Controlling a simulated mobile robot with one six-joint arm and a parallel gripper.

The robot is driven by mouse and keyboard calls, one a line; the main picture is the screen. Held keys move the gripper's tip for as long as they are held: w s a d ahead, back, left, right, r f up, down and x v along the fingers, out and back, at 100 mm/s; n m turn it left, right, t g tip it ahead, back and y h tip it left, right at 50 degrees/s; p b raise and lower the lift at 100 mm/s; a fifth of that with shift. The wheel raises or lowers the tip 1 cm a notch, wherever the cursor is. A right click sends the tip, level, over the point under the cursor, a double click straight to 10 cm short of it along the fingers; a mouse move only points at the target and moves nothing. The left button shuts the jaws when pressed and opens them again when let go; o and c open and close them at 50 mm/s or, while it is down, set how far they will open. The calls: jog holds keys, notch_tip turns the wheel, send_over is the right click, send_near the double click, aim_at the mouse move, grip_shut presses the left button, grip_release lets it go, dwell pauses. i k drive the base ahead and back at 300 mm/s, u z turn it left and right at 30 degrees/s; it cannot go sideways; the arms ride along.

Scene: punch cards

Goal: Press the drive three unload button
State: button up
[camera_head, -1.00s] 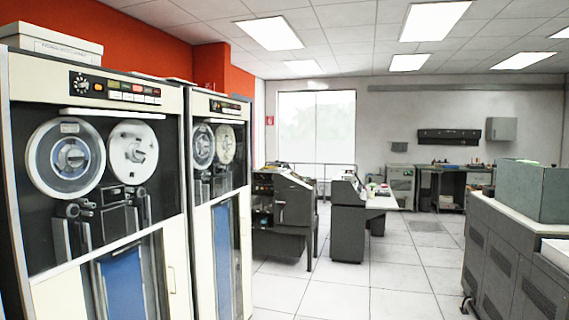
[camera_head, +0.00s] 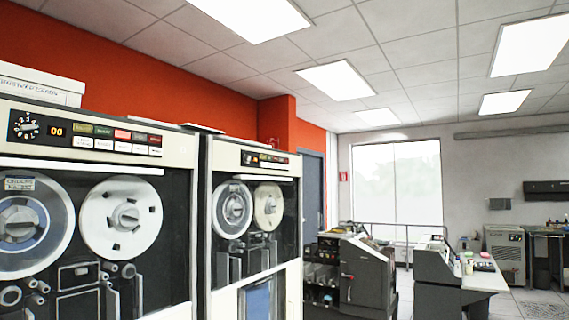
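Two tape drive cabinets stand at the left. The near drive (camera_head: 190,240) has a black control panel (camera_head: 85,134) with a dial, an orange display that seems to read 00, and two rows of small buttons. The far drive (camera_head: 210,275) has a similar, smaller panel (camera_head: 265,159); its labels are too small to read. I cannot tell which cabinet is drive three, nor pick out an unload button. Both drives carry two tape reels. My gripper is not in view.
Dark card machines (camera_head: 350,275) and a grey machine with a pale table top (camera_head: 450,272) stand beyond the drives, before a bright window (camera_head: 397,185). A white box (camera_head: 40,84) lies on the near cabinet. A door (camera_head: 313,190) is behind the drives.

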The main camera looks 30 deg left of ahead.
aim_at(136, 148)
jog(key=i, duration=1.5)
jog(key=u, duration=2.9)
jog(key=k, duration=0.9)
jog(key=i, duration=0.9)
jog(key=u, duration=0.1)
